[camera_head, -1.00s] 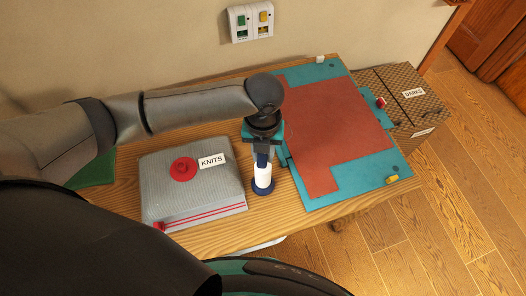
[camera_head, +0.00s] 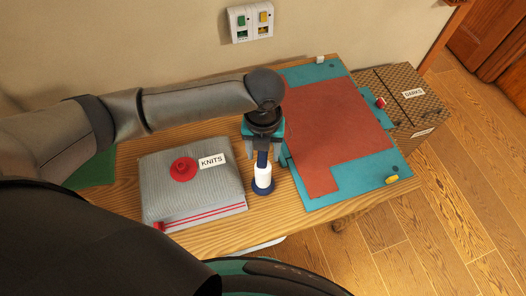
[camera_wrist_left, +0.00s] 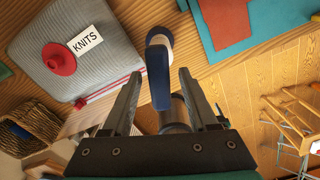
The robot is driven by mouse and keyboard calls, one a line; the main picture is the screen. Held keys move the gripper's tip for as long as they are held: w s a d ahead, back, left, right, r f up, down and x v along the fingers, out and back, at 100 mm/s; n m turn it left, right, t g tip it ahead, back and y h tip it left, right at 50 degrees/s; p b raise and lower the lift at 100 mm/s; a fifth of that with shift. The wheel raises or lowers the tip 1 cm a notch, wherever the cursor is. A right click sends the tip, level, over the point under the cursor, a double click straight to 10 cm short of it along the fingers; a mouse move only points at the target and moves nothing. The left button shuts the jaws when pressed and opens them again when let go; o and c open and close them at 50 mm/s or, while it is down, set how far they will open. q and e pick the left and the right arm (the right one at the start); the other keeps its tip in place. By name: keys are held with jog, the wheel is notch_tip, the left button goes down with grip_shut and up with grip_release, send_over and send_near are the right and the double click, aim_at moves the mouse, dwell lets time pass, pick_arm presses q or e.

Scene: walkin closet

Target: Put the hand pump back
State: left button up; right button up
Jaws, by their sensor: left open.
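The hand pump, with a white body, blue base and dark blue upper part, stands upright on the wooden table, between the grey KNITS bag and the teal and red board; its white body (camera_head: 263,176) shows below my left gripper (camera_head: 263,154). In the left wrist view, its blue upper part (camera_wrist_left: 158,75) lies between the spread fingers of my left gripper (camera_wrist_left: 160,77), with a gap on each side. The gripper hides the pump's top in the head view. My right gripper is not in view.
The KNITS bag (camera_head: 196,196) with a red round valve (camera_head: 183,168) is left of the pump. The teal and red board (camera_head: 335,135) lies close on the right. A DARKS box (camera_head: 413,110) stands beyond the table's right edge. Bare table (camera_head: 225,233) shows in front.

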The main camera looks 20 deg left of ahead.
pick_arm(q)
notch_tip(320, 180, up, 11)
dwell(0.3)
